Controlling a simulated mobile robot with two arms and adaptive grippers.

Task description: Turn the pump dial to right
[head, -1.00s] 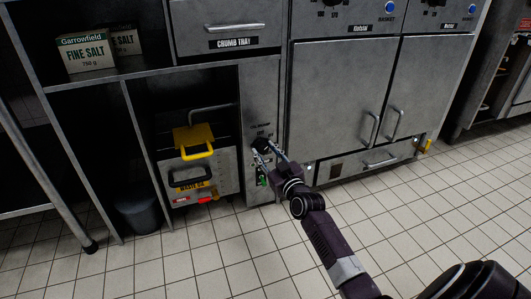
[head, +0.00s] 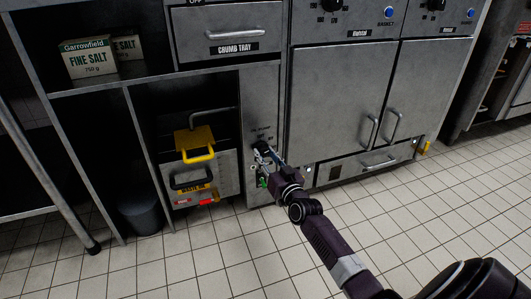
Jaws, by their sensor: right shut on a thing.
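The pump dial (head: 261,147) is a dark knob on a narrow grey panel (head: 259,100) between the open bay and the cabinet doors. Small lettering sits above it, too small to read fully. My right gripper (head: 267,153) comes in from the lower right and is shut on the dial, with its fingers partly covering it. The dial's exact pointing direction cannot be told. A small green part (head: 263,182) shows just below the gripper on the same panel. My left gripper is not in view.
Left of the panel, an open bay holds a waste oil unit (head: 192,181) with a yellow handle (head: 199,155). A grey bin (head: 140,215) stands beside it. Salt boxes (head: 88,59) sit on the shelf above. Cabinet doors (head: 334,97) are at the right. The tiled floor in front is clear.

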